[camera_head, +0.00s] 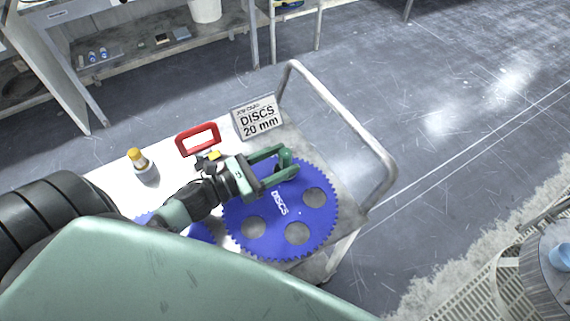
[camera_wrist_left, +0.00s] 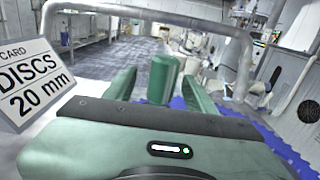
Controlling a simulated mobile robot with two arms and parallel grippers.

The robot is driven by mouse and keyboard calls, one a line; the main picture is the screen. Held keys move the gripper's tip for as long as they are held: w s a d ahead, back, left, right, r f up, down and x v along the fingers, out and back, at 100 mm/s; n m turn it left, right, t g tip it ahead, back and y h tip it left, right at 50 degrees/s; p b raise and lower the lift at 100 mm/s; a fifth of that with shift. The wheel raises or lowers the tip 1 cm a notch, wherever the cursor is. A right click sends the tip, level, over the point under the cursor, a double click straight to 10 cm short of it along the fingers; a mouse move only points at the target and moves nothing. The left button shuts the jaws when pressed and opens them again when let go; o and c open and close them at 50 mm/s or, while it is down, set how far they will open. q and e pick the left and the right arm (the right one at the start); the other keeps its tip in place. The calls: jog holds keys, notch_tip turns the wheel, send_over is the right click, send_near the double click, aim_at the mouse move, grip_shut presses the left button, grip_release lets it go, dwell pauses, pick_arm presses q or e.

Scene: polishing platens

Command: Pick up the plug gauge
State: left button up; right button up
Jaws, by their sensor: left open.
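A short green cylinder, which looks like the plug gauge (camera_wrist_left: 163,78), stands upright between the spread fingers of my left gripper (camera_wrist_left: 164,92) in the left wrist view. A gap shows on each side of it, so the fingers do not appear to touch it. In the head view the left gripper (camera_head: 283,165) is open over the back part of a large blue toothed disc (camera_head: 263,229) marked DISCS. The plug gauge (camera_head: 285,157) is partly hidden there by the fingers. My right gripper is not in view.
The cart top (camera_head: 112,178) also holds a DISCS 20 mm card (camera_head: 257,118), a red-handled tool (camera_head: 198,138) and a yellow-capped bottle (camera_head: 143,166). A second blue disc (camera_head: 200,231) lies partly under my arm. A metal cart rail (camera_head: 345,118) rises at the far end.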

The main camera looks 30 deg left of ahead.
pick_arm(q)
jog(key=p+x, duration=0.1)
jog(key=x, duration=0.2)
jog(key=shift+w+d+r, duration=0.15)
jog(key=shift+w+d, duration=0.25)
grip_shut()
dwell(1.1)
